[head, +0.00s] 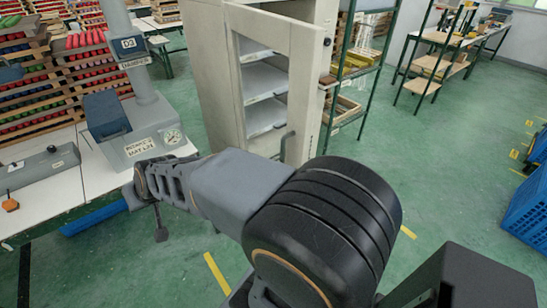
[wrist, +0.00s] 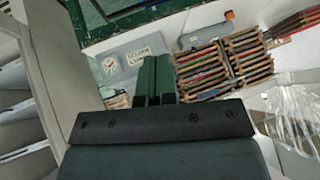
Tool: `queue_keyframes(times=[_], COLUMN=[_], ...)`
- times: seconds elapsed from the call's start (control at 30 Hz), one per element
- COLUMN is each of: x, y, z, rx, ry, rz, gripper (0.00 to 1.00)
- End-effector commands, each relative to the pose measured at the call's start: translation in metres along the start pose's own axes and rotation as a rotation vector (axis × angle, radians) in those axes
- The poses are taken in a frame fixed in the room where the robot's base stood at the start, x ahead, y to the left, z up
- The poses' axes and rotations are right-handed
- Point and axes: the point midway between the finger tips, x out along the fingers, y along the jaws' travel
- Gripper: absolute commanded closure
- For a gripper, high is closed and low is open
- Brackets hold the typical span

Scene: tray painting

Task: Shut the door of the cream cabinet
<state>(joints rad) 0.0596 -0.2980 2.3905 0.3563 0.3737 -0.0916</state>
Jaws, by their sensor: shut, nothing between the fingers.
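The cream cabinet (head: 207,75) stands at the upper middle of the head view. Its door (head: 304,75) has a pale frame around a large opening, with shelves showing through it, and a grey handle (head: 287,146) low on its right part. The door appears to stand ajar; how far I cannot tell. In the wrist view a pale cabinet panel (wrist: 60,60) and shelves fill the left side. My gripper (wrist: 153,76) is shut and empty, to the right of that panel. In the head view my arm reaches left, in front of the cabinet, its end near the grey machine.
The grey machine (head: 145,145) with a dial stands on a white bench (head: 100,180) left of the cabinet. Racks of coloured items (head: 40,90) are behind it. A green shelf rack (head: 350,75) stands right of the cabinet. Green floor is open at the right, before a blue crate (head: 528,205).

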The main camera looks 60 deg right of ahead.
Motion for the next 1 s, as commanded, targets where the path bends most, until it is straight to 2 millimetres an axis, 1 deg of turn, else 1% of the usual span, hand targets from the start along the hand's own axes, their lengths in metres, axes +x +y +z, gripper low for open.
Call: queue_keyframes(times=[0.03, 0.07, 0.1, 0.13, 0.17, 0.2, 0.27, 0.3, 0.37, 0.4, 0.43, 0.5, 0.6, 0.7, 0.8, 0.9, 1.0], x=[0.023, 0.034, 0.047, 0.056, 0.064, 0.073, 0.083, 0.087, 0.090, 0.089, 0.088, 0.082, 0.072, 0.061, 0.053, 0.048, 0.043], y=[0.012, 0.021, 0.037, 0.051, 0.069, 0.093, 0.134, 0.161, 0.201, 0.224, 0.240, 0.271, 0.300, 0.315, 0.321, 0.324, 0.330], z=[-0.024, -0.040, -0.059, -0.072, -0.083, -0.093, -0.102, -0.102, -0.095, -0.087, -0.079, -0.057, -0.025, 0.002, 0.020, 0.031, 0.036], rx=[0.089, 0.144, 0.219, 0.273, 0.327, 0.394, 0.486, 0.540, 0.605, 0.640, 0.661, 0.693, 0.710, 0.704, 0.689, 0.675, 0.668], ry=[0.093, 0.161, 0.252, 0.318, 0.383, 0.465, 0.577, 0.642, 0.725, 0.770, 0.796, 0.844, 0.873, 0.876, 0.868, 0.857, 0.851], rz=[0.018, 0.035, 0.074, 0.113, 0.160, 0.235, 0.370, 0.471, 0.637, 0.752, 0.840, 1.040, 1.300, 1.510, 1.658, 1.750, 1.793], gripper=[1.00, 1.00, 1.00, 1.00, 1.00, 1.00, 1.00, 1.00, 1.00, 1.00, 1.00, 1.00, 1.00, 1.00, 1.00, 1.00, 1.00])
